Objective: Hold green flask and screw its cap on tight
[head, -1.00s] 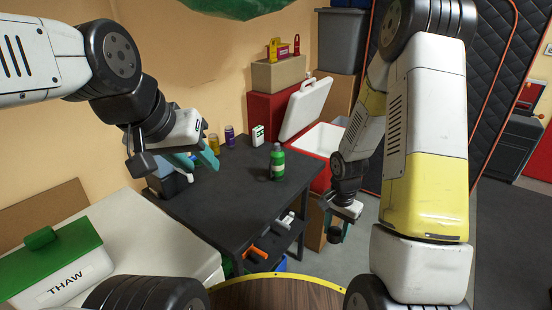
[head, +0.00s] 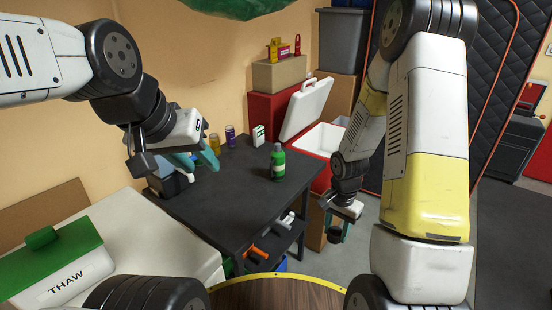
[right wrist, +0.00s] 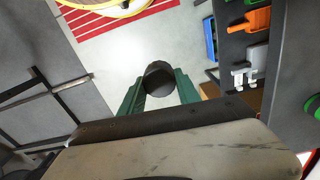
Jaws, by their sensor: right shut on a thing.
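The green flask (head: 278,163) stands upright on the dark table, with a pale label band and a darker top. My right gripper (head: 337,229) is off the table's right side, above the floor. It is shut on a round black cap, which shows between its green fingers in the right wrist view (right wrist: 159,78) and apart from the flask. My left gripper (head: 199,162) is above the table's left part, left of the flask. Its teal fingers are spread and look empty.
The dark table (head: 225,200) is clear around the flask. A purple can (head: 230,136), a yellow can (head: 214,142) and a white carton (head: 258,136) stand at its back. A red cooler (head: 315,147) with raised lid stands behind right. An orange tool (head: 258,253) lies on the lower shelf.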

